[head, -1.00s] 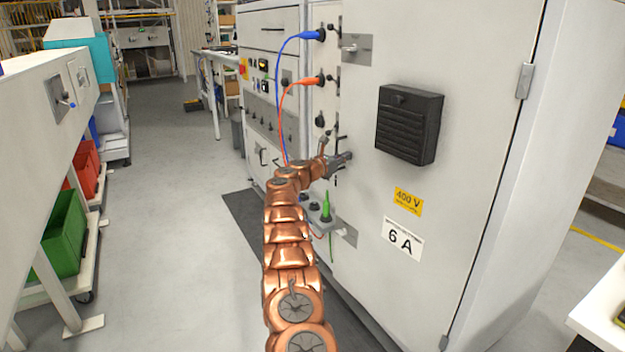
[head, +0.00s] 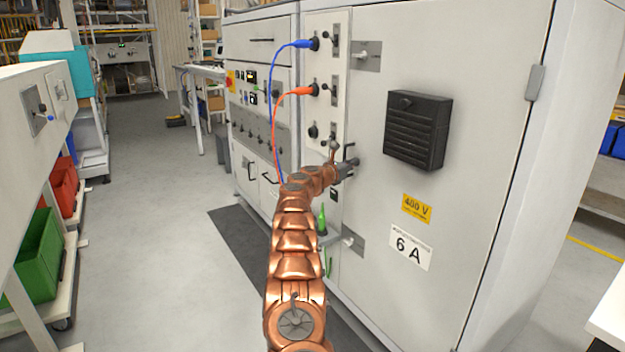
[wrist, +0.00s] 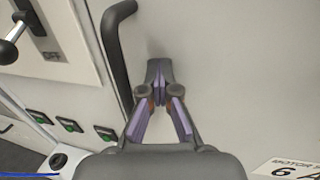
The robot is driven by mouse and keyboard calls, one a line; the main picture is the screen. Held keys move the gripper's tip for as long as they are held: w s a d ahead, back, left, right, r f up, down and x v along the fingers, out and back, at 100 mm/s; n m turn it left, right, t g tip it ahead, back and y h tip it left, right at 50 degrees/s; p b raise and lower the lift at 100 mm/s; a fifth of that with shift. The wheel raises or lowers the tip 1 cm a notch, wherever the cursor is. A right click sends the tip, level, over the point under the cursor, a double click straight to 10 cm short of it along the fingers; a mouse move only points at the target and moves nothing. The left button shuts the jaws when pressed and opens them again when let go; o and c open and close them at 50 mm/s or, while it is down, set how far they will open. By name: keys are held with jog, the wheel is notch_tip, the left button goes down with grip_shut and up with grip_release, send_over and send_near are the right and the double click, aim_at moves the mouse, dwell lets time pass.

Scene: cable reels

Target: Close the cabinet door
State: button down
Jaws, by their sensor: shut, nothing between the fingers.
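The cabinet door (head: 440,200) is a tall pale grey panel with a black vent box, a yellow 400 V label and a 6 A label. Its hinges are on the right. It looks closed or nearly closed; I cannot tell whether a small gap remains at its left edge. My gripper (head: 354,164) is at the door's left edge, about mid-height. In the wrist view my gripper (wrist: 158,72) is shut and empty, its fingertips at or very near the door face, just right of a black bar handle (wrist: 118,60). I cannot tell whether they touch it.
A control panel with a blue plug (head: 305,44) and an orange plug (head: 300,91) with cables stands left of the door. A white bench (head: 30,120) with green (head: 38,255) and red bins is further left. The aisle floor (head: 150,200) between is clear.

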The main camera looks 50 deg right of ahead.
jog(key=w+a+b, duration=0.4)
jog(key=a+b, duration=0.2)
jog(key=a, duration=0.7)
jog(key=shift+a, duration=0.25)
